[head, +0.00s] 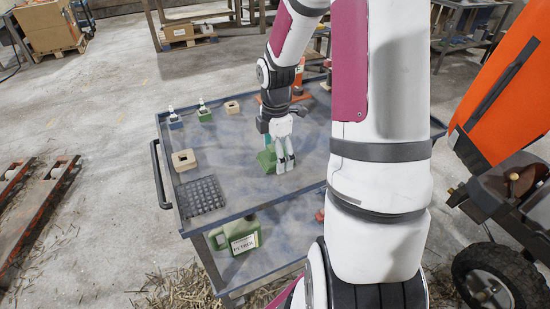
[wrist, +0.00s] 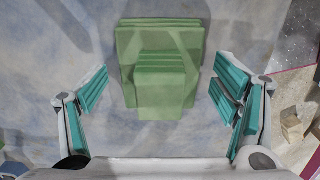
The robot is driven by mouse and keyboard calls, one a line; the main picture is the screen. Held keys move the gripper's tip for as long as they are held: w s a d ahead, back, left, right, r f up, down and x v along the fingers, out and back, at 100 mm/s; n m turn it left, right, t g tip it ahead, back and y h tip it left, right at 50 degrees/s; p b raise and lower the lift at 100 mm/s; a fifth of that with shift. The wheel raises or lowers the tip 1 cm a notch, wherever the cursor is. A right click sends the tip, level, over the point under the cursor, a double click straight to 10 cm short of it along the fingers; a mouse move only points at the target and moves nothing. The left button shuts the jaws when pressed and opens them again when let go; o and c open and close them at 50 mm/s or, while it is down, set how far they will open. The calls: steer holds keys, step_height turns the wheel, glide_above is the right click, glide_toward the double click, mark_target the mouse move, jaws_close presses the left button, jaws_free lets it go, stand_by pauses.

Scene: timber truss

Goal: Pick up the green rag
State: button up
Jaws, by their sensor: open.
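The green rag (wrist: 160,77) lies folded on the blue-grey cart top in the wrist view, a thicker folded part on a wider flat part. In the head view the rag (head: 266,160) shows just left of the fingers, partly hidden by them. My gripper (head: 283,165) points down over the cart top. In the wrist view my gripper (wrist: 160,98) is open, with teal finger pads on either side of the rag and apart from it.
The cart (head: 225,169) has a raised rim. On it are a black grid mat (head: 201,196), wooden blocks (head: 184,160), small bottles (head: 204,113) and an orange cone (head: 298,80). A green petrol can (head: 236,233) sits on the lower shelf. An orange machine (head: 500,85) stands at right.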

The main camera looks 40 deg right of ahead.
steer(key=c, duration=1.2)
steer(key=shift+c, duration=0.2)
steer(key=shift+r, duration=0.15)
steer(key=shift+r, duration=0.25)
step_height(320, 180, up, 3)
steer(key=shift+p, duration=0.55)
steer(key=s+a+r+p, duration=0.1)
steer(key=s+a+p, duration=0.2)
steer(key=s, duration=1.2)
steer(key=shift+s+a, duration=0.2)
steer(key=shift+a, duration=0.45)
steer(key=shift+r, duration=0.1)
steer(key=shift+o, duration=1.2)
steer(key=shift+w, duration=0.1)
steer(key=shift+c, duration=0.5)
